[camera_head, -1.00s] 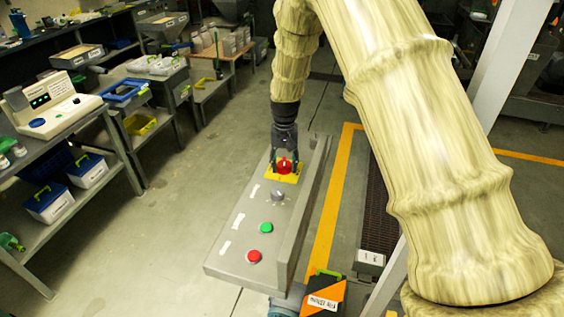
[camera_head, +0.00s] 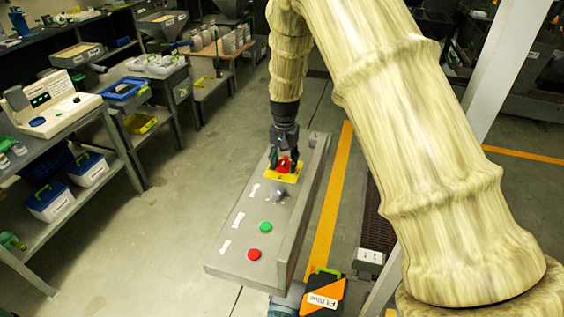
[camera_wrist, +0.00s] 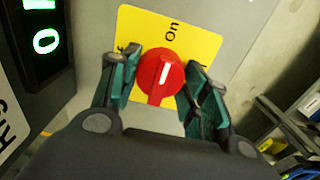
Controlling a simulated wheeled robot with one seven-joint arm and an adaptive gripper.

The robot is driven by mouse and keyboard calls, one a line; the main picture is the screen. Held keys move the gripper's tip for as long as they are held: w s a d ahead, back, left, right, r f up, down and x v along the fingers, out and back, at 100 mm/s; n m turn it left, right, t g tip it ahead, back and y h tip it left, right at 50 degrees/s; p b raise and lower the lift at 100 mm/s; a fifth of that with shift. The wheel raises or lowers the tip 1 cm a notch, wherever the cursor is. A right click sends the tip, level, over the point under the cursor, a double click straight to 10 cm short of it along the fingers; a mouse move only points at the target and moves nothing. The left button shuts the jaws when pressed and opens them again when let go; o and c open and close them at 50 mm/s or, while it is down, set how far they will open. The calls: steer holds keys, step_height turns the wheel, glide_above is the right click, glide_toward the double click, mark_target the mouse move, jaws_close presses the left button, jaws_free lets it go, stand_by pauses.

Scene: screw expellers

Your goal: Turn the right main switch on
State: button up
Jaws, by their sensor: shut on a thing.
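The main switch is a red rotary knob (camera_head: 283,163) on a yellow plate (camera_head: 290,176) at the far end of the grey control panel (camera_head: 236,250). In the wrist view, the red knob (camera_wrist: 161,76) carries a white pointer line, and the yellow plate (camera_wrist: 205,43) shows the word "On" above it and other lettering partly hidden by the fingers. My gripper (camera_head: 284,158) is over the knob. In the wrist view my gripper (camera_wrist: 160,84) has its two green-padded fingers on either side of the knob, shut on it. The white line points nearly toward "On".
On the panel, a grey knob (camera_head: 278,196), a green button (camera_head: 265,226) and a red button (camera_head: 253,254) lie nearer. A raised ledge (camera_head: 305,210) runs along the panel's right side. An orange-and-black box (camera_head: 324,290) stands below. Shelves with bins line the left. Floor between is clear.

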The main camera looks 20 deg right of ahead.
mark_target(284, 160)
steer(key=shift+w+r, duration=0.1)
steer(key=shift+w, duration=0.05)
steer(key=o, duration=1)
steer(key=shift+o, duration=0.2)
step_height(284, 160, up, 12)
